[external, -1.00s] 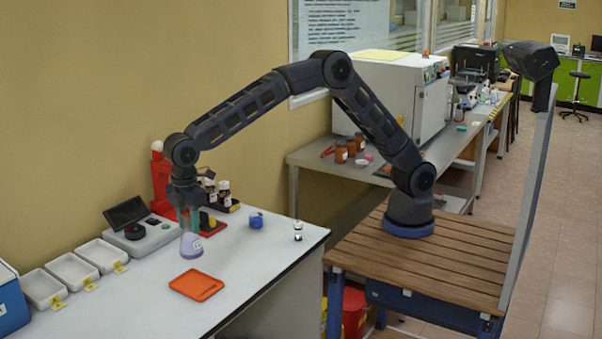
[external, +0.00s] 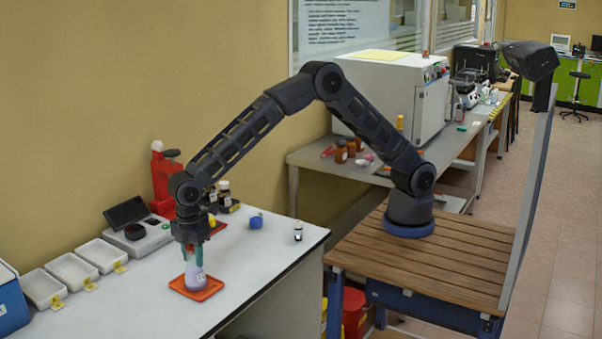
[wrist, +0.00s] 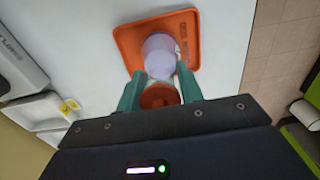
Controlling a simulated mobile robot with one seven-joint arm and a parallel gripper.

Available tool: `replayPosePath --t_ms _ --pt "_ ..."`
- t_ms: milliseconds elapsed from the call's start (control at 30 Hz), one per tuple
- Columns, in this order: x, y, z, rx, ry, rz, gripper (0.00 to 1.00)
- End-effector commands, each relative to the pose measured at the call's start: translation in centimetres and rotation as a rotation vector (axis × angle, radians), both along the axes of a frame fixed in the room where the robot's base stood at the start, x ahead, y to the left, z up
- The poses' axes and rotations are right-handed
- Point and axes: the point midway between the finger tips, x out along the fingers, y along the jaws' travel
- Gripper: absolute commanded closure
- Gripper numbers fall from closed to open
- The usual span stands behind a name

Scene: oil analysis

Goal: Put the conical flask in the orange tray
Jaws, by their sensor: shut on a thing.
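The conical flask (external: 196,279) is pale lavender with a white label and stands upright over the orange tray (external: 176,288). My gripper (external: 193,256) points down and is shut on the flask's neck. In the wrist view, the green fingertips (wrist: 158,88) sit either side of the flask's orange-red top, and the flask body (wrist: 160,56) overlaps the orange tray (wrist: 131,43). The flask's base appears at the tray's surface; whether it touches cannot be told for sure.
White trays (external: 101,254) and a scale (external: 138,231) are on the left. A red device (external: 163,181) and dark bottles (external: 224,191) stand behind my gripper. A blue cup (external: 256,221) and small vial (external: 298,231) are to the right. The bench front is clear.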

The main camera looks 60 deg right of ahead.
Motion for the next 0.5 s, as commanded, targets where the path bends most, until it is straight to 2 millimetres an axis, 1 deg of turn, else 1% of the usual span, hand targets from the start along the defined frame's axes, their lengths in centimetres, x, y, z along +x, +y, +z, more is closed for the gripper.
replayPosePath --t_ms 233,267,300,367,500 --pt "0.02 -0.01 -0.22 0.000 0.000 0.000 1.00" --pt "0.02 -0.01 -0.24 0.000 0.000 0.000 0.60" --pt "0.02 -0.01 -0.23 0.000 0.000 0.000 0.52" --pt "0.01 -0.01 -0.23 0.000 0.000 0.000 0.42" --pt "0.02 -0.01 -0.22 0.000 0.000 0.000 0.42"
